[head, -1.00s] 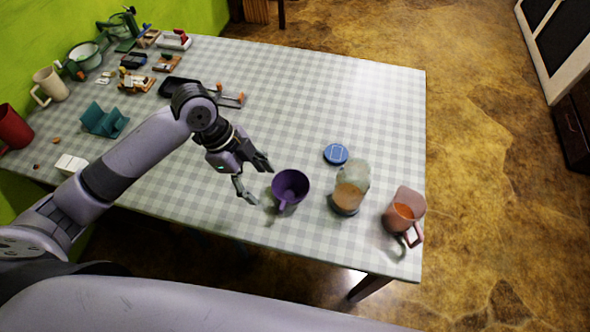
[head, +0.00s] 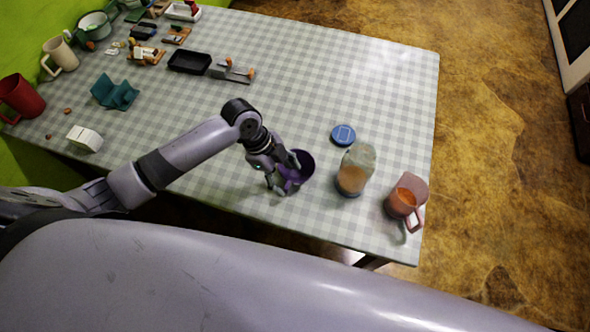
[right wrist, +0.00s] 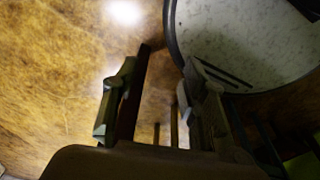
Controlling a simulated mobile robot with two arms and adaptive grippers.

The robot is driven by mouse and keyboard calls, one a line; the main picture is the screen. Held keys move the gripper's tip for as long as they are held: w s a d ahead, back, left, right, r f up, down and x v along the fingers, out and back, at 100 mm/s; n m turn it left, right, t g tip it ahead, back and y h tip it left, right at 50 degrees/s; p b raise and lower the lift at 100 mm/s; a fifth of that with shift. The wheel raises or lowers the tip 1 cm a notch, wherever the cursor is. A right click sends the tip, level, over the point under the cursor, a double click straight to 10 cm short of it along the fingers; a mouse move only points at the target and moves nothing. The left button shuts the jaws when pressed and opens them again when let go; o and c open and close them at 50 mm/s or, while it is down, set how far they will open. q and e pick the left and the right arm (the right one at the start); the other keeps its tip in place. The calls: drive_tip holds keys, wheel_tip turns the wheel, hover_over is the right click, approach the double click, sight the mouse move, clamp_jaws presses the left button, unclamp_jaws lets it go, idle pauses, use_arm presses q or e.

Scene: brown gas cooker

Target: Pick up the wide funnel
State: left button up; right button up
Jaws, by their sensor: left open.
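The wide funnel (head: 304,165) is purple and stands on the checked table near its front edge, in the head view. My left gripper (head: 286,176) is open at the funnel's left side. Its fingers reach over the funnel and partly hide it, with one near the rim and one toward the front. I cannot tell whether they touch it. In the right wrist view my right gripper (right wrist: 163,100) has its fingers apart with nothing between them, above the brown floor.
Right of the funnel stand a jar (head: 353,172) with tan contents, a blue lid (head: 343,135) and a pink jug (head: 404,200) with orange contents. A teal holder (head: 115,92), red mug (head: 20,96) and black tray (head: 190,62) are at left. The table's back middle is clear.

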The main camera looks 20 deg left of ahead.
sight(288, 182)
use_arm(q)
drive_tip(key=f, duration=0.1)
drive_tip(key=f+p, duration=0.1)
drive_tip(key=f, duration=0.2)
drive_tip(key=shift+w+d, duration=0.15)
drive_tip(key=shift+d, duration=0.15)
drive_tip(key=shift+d+f+p, duration=0.2)
drive_tip(key=shift+f+p, duration=0.1)
drive_tip(key=shift+f, duration=0.25)
drive_tip(key=c, duration=0.3)
drive_tip(key=shift+f, duration=0.1)
drive_tip(key=c, duration=0.6)
use_arm(e)
drive_tip(key=shift+s+r, duration=0.75)
drive_tip(key=shift+s, duration=0.15)
use_arm(q)
drive_tip(key=shift+s, duration=0.2)
drive_tip(key=shift+c, duration=0.2)
